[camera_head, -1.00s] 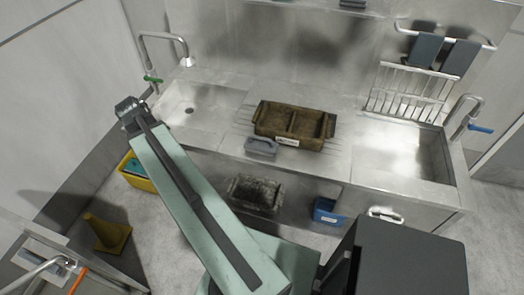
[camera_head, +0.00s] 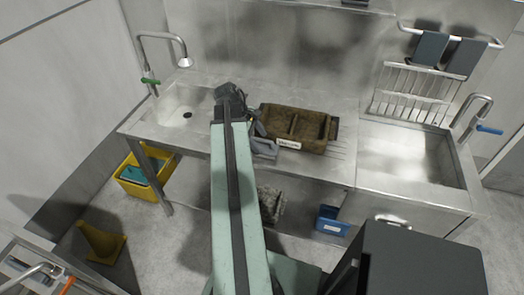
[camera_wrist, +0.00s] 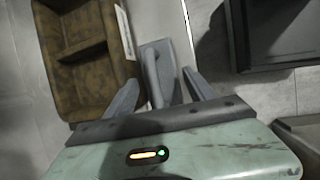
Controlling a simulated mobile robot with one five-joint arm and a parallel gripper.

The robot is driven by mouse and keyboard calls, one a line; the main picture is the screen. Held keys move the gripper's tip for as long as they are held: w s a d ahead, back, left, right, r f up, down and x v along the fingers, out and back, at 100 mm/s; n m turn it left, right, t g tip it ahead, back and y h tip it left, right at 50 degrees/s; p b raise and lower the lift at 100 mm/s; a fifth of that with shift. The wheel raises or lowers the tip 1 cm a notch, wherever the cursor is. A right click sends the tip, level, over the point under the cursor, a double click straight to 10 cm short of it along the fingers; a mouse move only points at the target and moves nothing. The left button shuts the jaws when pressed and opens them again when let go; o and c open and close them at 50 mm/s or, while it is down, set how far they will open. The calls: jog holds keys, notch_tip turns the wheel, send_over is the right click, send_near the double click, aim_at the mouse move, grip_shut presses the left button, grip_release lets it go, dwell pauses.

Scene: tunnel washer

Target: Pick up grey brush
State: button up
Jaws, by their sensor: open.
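The grey brush (camera_head: 265,149) lies on the steel counter against the front left side of the brown compartment box, partly hidden by my arm. In the wrist view the grey brush (camera_wrist: 157,62) shows between the two fingers, with its narrow end pointing back toward the palm. My gripper (camera_wrist: 159,80) is open, one finger on each side of the brush, with nothing held. In the head view my gripper (camera_head: 256,126) is at the brush's upper left, mostly hidden by the arm. I cannot tell its height above the counter or whether it touches the brush.
The brown box (camera_head: 326,148) with a white label stands right behind the brush. Sinks lie at left (camera_head: 175,122) and right (camera_head: 405,170). A drying rack (camera_head: 420,98) stands by the right sink. Below are a blue bin (camera_head: 331,222) and a yellow bin (camera_head: 140,186).

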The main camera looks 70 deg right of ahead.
aim_at(264, 147)
jog(key=b+x, duration=0.4)
jog(key=x, duration=0.1)
jog(key=shift+w+f, duration=0.2)
jog(key=shift+f, duration=0.05)
jog(key=shift+r, duration=0.25)
jog(key=c, duration=1.2)
jog(key=shift+o, duration=0.2)
notch_tip(264, 147, up, 10)
jog(key=p, duration=1)
jog(key=shift+r, duration=0.15)
jog(key=o, duration=0.9)
grip_shut()
